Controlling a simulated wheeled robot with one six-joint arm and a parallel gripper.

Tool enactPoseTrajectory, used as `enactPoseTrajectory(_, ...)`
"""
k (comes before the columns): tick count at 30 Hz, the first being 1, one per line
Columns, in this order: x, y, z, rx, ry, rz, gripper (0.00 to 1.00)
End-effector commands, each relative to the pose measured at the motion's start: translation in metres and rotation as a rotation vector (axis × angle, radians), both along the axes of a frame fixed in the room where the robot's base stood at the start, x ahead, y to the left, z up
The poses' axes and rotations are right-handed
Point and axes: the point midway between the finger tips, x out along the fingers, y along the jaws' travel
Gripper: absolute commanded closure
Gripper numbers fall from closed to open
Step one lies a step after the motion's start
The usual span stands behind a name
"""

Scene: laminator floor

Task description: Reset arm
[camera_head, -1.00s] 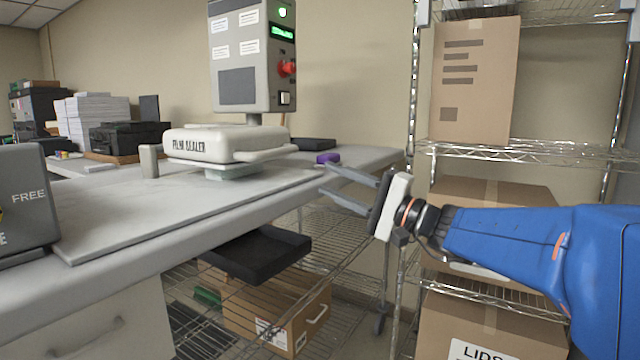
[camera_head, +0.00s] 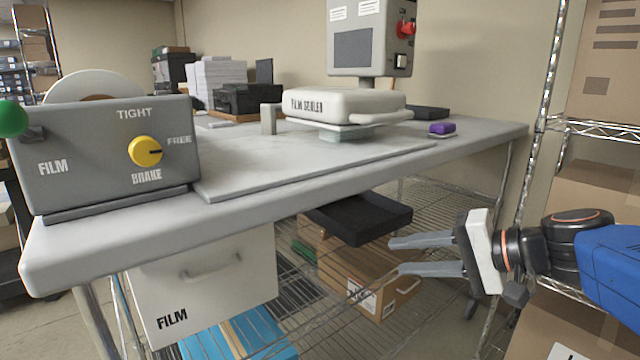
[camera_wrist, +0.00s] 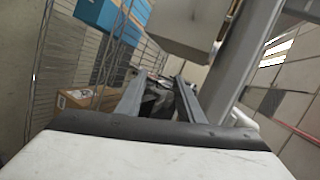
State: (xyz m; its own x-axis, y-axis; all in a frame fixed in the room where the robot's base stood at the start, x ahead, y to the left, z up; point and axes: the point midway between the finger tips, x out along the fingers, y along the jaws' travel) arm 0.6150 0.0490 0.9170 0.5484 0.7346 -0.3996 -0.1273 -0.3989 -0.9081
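My gripper (camera_head: 392,256) is at the right of the head view, in front of the table's right end and below the level of its top. Its two grey fingers point left and are spread apart with nothing between them. In the wrist view the fingers (camera_wrist: 160,97) are also apart, with the space under the table beyond them. My blue arm comes in from the right edge.
A grey table (camera_head: 110,228) bears a film brake box (camera_head: 90,165), a film sealer (camera_head: 340,105) and a purple item (camera_head: 441,128). Below are a black tray (camera_head: 360,217), a carton (camera_head: 340,268) and a white FILM drawer (camera_head: 205,290). Wire shelves (camera_head: 590,128) stand right.

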Motion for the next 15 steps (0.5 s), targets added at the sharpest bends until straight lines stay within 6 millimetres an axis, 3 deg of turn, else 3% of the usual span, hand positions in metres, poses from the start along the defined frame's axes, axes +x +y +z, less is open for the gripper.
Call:
enactPoseTrajectory(3,-0.031,0.002,-0.041,-0.173,0.057,0.059,0.66)
enactPoseTrajectory(7,-0.061,-0.008,-0.08,-0.369,0.102,0.108,0.66)
enactPoseTrajectory(15,-0.108,-0.059,-0.138,-0.783,0.127,0.182,0.66)
